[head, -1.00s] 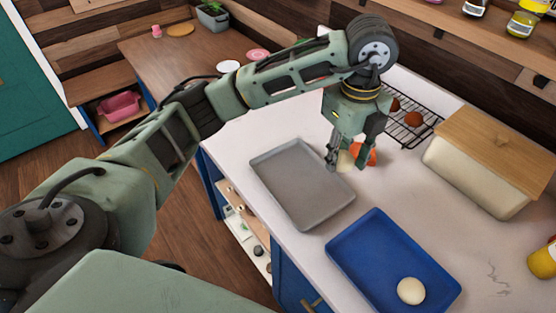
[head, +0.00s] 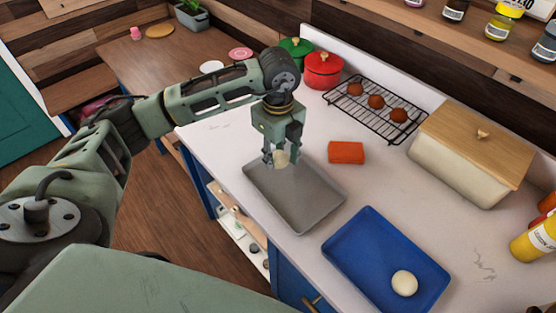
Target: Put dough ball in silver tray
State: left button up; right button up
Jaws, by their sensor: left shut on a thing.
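A pale dough ball (head: 281,159) is held between the fingers of my left gripper (head: 276,160), which is shut on it. Gripper and ball are over the far left part of the silver tray (head: 300,205), a grey shallow tray on the white counter. I cannot tell how high above the tray the ball is. A second pale dough ball (head: 404,283) lies in the blue tray (head: 345,245) at the front right. My right gripper is not in view.
An orange-red block (head: 346,152) lies just behind the silver tray. A wire rack (head: 358,113) with brown balls, red pot (head: 323,71), green pot (head: 296,48), lidded bread box (head: 460,165) and yellow bottle (head: 535,240) stand farther back and right.

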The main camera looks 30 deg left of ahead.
aim_at(278, 163)
pick_arm(q)
notch_tip(278, 163, down, 3)
jog(key=shift+f+p, duration=0.2)
jog(key=shift+p, duration=0.55)
jog(key=shift+f, duration=0.35)
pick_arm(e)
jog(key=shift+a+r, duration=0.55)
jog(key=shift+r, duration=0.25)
pick_arm(q)
jog(key=shift+f, duration=0.15)
jog(key=o, duration=0.8)
jog(key=shift+c, duration=0.2)
jog(key=o, duration=0.4)
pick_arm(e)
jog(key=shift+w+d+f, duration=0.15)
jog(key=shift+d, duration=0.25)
